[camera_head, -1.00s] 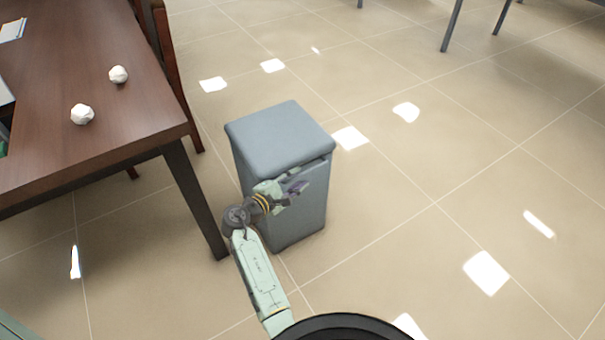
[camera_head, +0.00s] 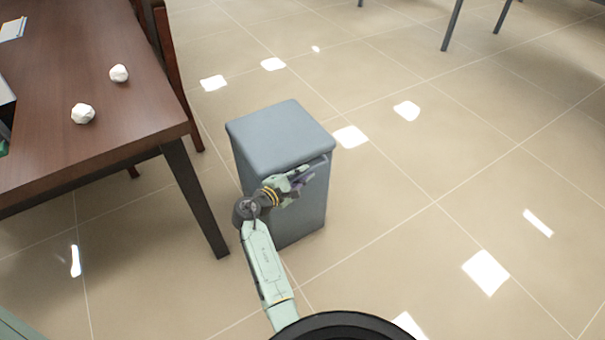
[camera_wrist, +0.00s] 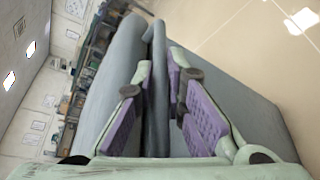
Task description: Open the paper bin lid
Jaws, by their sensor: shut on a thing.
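The grey paper bin (camera_head: 306,212) stands upright on the floor to the right of the table. Its lid (camera_head: 280,138) lies flat on top and looks closed. My gripper (camera_head: 314,168) is at the upper front of the bin, just under the lid's front edge. In the wrist view, my gripper (camera_wrist: 159,105) has its purple finger pads on either side of a thin grey bar-like edge, the lid's front rim or handle (camera_wrist: 158,60), and is shut on it. The lid surface (camera_wrist: 112,80) shows to the left of the fingers and the bin's front (camera_wrist: 240,105) to the right.
A dark wooden table (camera_head: 120,120) stands close on the left, with two crumpled white paper balls (camera_head: 119,73) (camera_head: 82,113) on it. Its near leg (camera_head: 196,200) is close to my arm. The tiled floor right of the bin is clear.

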